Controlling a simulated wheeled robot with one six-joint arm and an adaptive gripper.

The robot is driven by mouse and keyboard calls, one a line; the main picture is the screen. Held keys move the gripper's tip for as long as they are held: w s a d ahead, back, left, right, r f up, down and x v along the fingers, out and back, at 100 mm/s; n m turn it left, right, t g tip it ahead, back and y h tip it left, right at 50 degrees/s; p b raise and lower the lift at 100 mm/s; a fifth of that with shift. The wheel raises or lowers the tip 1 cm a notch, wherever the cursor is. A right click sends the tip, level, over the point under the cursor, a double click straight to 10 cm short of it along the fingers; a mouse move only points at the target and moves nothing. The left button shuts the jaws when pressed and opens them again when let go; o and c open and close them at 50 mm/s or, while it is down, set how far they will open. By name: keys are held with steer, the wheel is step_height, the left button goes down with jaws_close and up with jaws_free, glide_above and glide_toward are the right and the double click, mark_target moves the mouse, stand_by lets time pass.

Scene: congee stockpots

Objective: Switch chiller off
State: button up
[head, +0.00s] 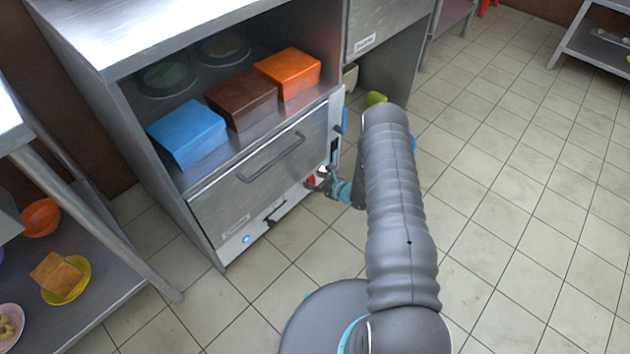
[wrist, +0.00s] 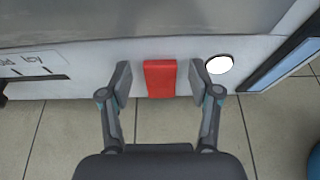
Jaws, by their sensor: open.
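The chiller (head: 262,165) is a steel cabinet with a drawer-like front, a bar handle and a pale strip along its lower edge. A red switch (wrist: 160,79) sits on that strip, and it also shows in the head view (head: 311,183), partly covered. A round white light (wrist: 219,64) is beside it. My gripper (wrist: 160,81) is open, with one finger on each side of the red switch and a gap on both sides. In the head view my gripper (head: 323,184) is at the strip's right end, partly hidden. I cannot tell how deep the fingertips reach.
Blue (head: 188,134), brown (head: 242,101) and orange (head: 288,73) boxes stand in the open shelf above the drawer. A blue-edged panel (wrist: 282,65) is close right of the light. A rack (head: 90,270) with dishes stands at left.

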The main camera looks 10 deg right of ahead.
steer(key=c, duration=1.1)
steer(key=f+t+b, duration=0.1)
steer(key=b, duration=0.2)
steer(key=shift+s+d+y, duration=0.15)
steer(key=shift+y, duration=0.25)
steer(key=shift+c, duration=0.2)
steer(key=t+b, duration=0.1)
steer(key=b, duration=0.1)
steer(key=y+b, duration=0.1)
steer(key=b, duration=0.1)
steer(key=shift+s+d+f+t, duration=0.15)
steer(key=shift+f+t, duration=0.05)
steer(key=shift+t, duration=0.2)
steer(key=shift+s+r+t+y+b, duration=0.1)
steer(key=shift+r+t+y+b, duration=0.25)
steer(key=shift+b, duration=0.3)
steer(key=o, duration=1.1)
steer(key=shift+o, duration=0.2)
